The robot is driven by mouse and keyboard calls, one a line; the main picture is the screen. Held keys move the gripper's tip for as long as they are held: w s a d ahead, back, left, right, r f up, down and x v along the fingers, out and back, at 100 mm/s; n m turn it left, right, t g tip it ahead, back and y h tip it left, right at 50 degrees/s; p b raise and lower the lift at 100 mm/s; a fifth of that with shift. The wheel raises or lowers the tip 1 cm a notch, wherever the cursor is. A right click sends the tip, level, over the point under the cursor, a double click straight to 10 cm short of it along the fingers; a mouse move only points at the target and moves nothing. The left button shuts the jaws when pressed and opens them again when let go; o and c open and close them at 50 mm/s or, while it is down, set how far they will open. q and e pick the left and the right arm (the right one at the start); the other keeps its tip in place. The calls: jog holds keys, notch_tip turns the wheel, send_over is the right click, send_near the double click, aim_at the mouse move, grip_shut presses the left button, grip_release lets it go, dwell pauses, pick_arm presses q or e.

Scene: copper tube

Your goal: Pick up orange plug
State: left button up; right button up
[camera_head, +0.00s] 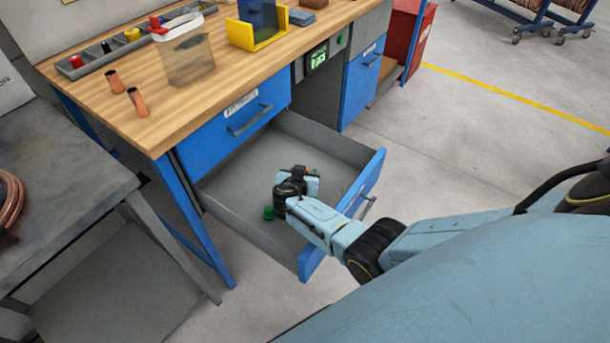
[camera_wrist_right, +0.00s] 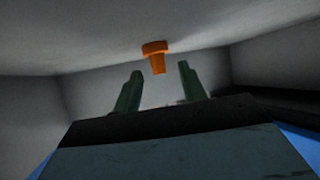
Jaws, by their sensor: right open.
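The orange plug (camera_wrist_right: 155,51) shows in the right wrist view, with a wide top and a narrower lower end. It lies just beyond my right gripper's fingertips (camera_wrist_right: 160,69), roughly centred between them, with no visible contact. The two dark fingers are apart with nothing held. In the head view my right gripper (camera_head: 298,181) is down inside the open drawer (camera_head: 240,160). My left gripper is not in view.
The drawer's blue front (camera_head: 345,215) and grey walls surround my right gripper. Above, the wooden worktop (camera_head: 180,100) holds copper tubes (camera_head: 138,103), a clear bin (camera_head: 188,58) and a yellow holder (camera_head: 255,38).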

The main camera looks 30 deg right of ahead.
grip_shut()
jog(key=shift+r, duration=0.1)
dwell(0.4)
